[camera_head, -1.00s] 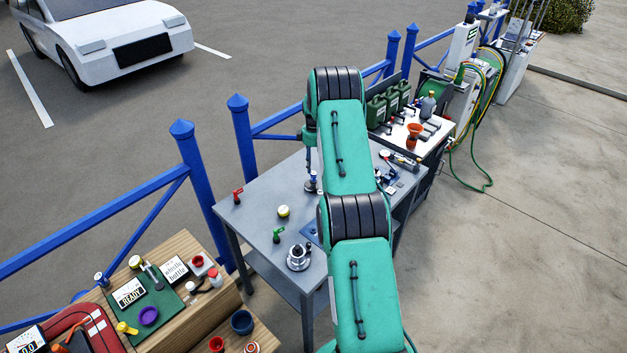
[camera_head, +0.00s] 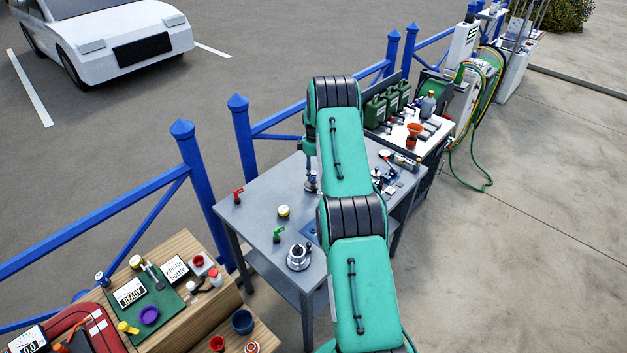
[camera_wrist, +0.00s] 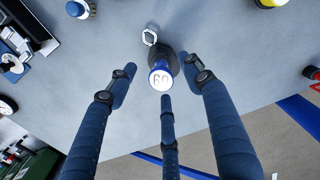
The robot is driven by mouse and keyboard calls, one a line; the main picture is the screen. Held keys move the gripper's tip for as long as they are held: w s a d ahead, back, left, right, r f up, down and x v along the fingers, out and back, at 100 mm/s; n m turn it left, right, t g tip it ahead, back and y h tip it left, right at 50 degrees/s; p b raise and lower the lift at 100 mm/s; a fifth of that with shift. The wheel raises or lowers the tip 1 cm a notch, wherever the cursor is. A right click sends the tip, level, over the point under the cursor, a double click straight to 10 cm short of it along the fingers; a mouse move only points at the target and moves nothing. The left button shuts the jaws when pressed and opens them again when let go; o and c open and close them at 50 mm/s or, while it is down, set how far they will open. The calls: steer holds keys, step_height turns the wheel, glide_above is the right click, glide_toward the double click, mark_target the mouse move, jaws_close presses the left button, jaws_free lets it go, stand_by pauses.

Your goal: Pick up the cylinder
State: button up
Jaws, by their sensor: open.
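The cylinder (camera_wrist: 161,79) shows in the wrist view as a round white top marked "60" with a blue rim; a dark, roundish shape lies just behind it, and I cannot tell whether this is its lower part or shadow. My gripper (camera_wrist: 158,72) has three dark blue fingers, spread open, left, right and below the cylinder in the picture. They appear apart from it, with nothing held. In the head view my arm hides most of my gripper, and a small upright piece (camera_head: 311,184) shows on the table beside it; I cannot tell if it is the cylinder.
The grey table (camera_head: 262,195) carries a silver round fitting (camera_head: 298,257), a yellow-ringed round piece (camera_head: 284,211), a green valve (camera_head: 278,235) and a red valve (camera_head: 237,196). A hex nut (camera_wrist: 149,37) lies close to the cylinder. A blue fence (camera_head: 209,190) runs along the back edge.

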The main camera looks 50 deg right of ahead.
mark_target(313, 179)
steer(key=shift+f+p, duration=0.4)
steer(key=shift+f, duration=1.8)
steer(key=shift+c, duration=0.5)
jaws_close()
